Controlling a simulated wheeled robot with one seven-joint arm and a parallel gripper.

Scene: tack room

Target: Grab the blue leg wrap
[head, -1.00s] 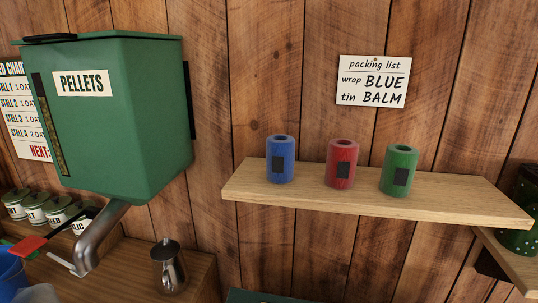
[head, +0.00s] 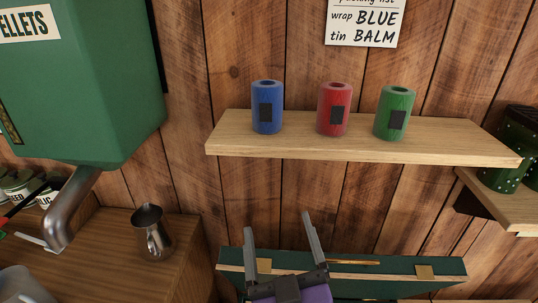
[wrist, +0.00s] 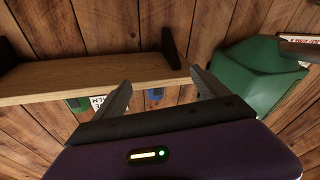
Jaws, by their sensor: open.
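The blue leg wrap (head: 267,107) stands upright at the left end of the wooden shelf (head: 440,144), with a dark patch on its front. My gripper (head: 281,225) is open and empty, below the shelf and a little right of the blue wrap, with its fingers pointing up. In the wrist view, which looks upside down, a small part of the blue wrap (wrist: 154,97) shows beyond the shelf edge, between the open fingers (wrist: 160,78). A red wrap (head: 334,110) and a green wrap (head: 395,113) stand to its right.
A green pellet bin (head: 90,90) with a metal spout hangs at the left. A metal jug (head: 152,232) stands on the left counter. A green chest (head: 440,277) sits behind my gripper. A dark green container (head: 510,150) stands on the right shelf. The wall carries a packing list (head: 365,25).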

